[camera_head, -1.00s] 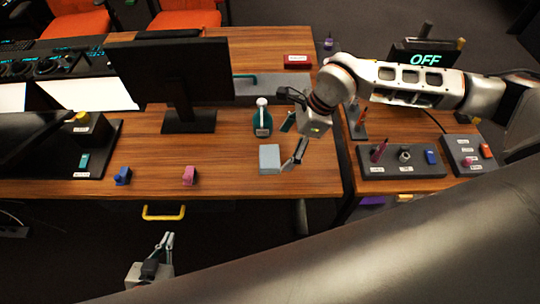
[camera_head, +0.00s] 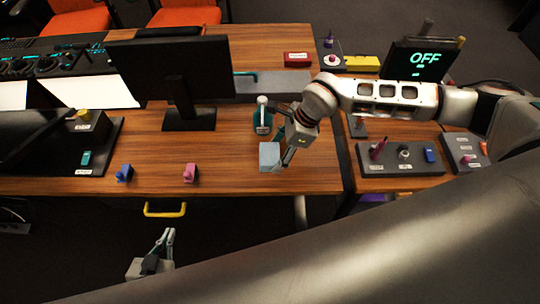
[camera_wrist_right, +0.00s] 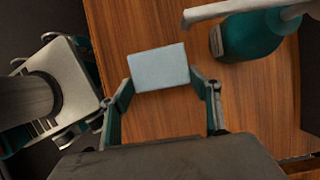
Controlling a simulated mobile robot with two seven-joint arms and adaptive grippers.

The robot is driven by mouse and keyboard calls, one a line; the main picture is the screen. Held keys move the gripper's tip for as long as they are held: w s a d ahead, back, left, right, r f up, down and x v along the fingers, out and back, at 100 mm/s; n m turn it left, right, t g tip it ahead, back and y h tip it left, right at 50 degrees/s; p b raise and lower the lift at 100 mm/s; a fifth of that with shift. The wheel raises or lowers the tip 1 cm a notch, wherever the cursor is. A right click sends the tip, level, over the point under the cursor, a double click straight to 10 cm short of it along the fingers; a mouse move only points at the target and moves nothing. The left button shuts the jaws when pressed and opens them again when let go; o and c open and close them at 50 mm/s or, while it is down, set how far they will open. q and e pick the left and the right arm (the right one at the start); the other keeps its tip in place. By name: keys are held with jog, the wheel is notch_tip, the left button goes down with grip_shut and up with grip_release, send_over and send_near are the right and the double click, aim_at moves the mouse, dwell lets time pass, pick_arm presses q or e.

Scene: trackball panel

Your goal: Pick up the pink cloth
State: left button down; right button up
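No plainly pink cloth shows. A pale blue-grey rectangular piece (camera_head: 269,156) lies near the desk's front edge; it also shows in the right wrist view (camera_wrist_right: 159,68). It could be a cloth or a block. A small pink object (camera_head: 190,173) sits further left on the front edge, looking like a knob or clip. My right gripper (camera_head: 278,150) is above the pale piece; in its wrist view the open fingers (camera_wrist_right: 162,84) flank that piece. Contact cannot be told. My left gripper (camera_head: 166,240) hangs below the desk's front edge, its fingers close together, their opening unclear.
A teal spray bottle (camera_head: 263,117) stands just behind the pale piece. A monitor (camera_head: 172,82) and a blue object (camera_head: 124,174) are to the left. A control panel (camera_head: 401,163) stands right of my right gripper. Desk wood between the pink object and pale piece is clear.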

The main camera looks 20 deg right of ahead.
aim_at(273, 154)
jog(key=shift+r, duration=0.4)
jog(key=shift+c, duration=0.2)
jog(key=r, duration=0.2)
jog(key=shift+d+r+b, duration=0.2)
jog(key=shift+r+b, duration=0.1)
jog(key=shift+r, duration=0.1)
jog(key=s+d, duration=0.1)
jog(key=d, duration=0.4)
jog(key=s+d+b, duration=0.1)
jog(key=s+d, duration=0.1)
jog(key=d, duration=0.3)
jog(key=s+d+b, duration=0.1)
jog(key=d, duration=0.5)
jog(key=shift+s+f, duration=0.1)
jog(key=shift+s, duration=0.25)
jog(key=shift+s+d, duration=0.15)
jog(key=shift+d, duration=0.3)
jog(key=shift+o, duration=1)
jog(key=shift+c, duration=0.8)
jog(key=shift+a, duration=0.1)
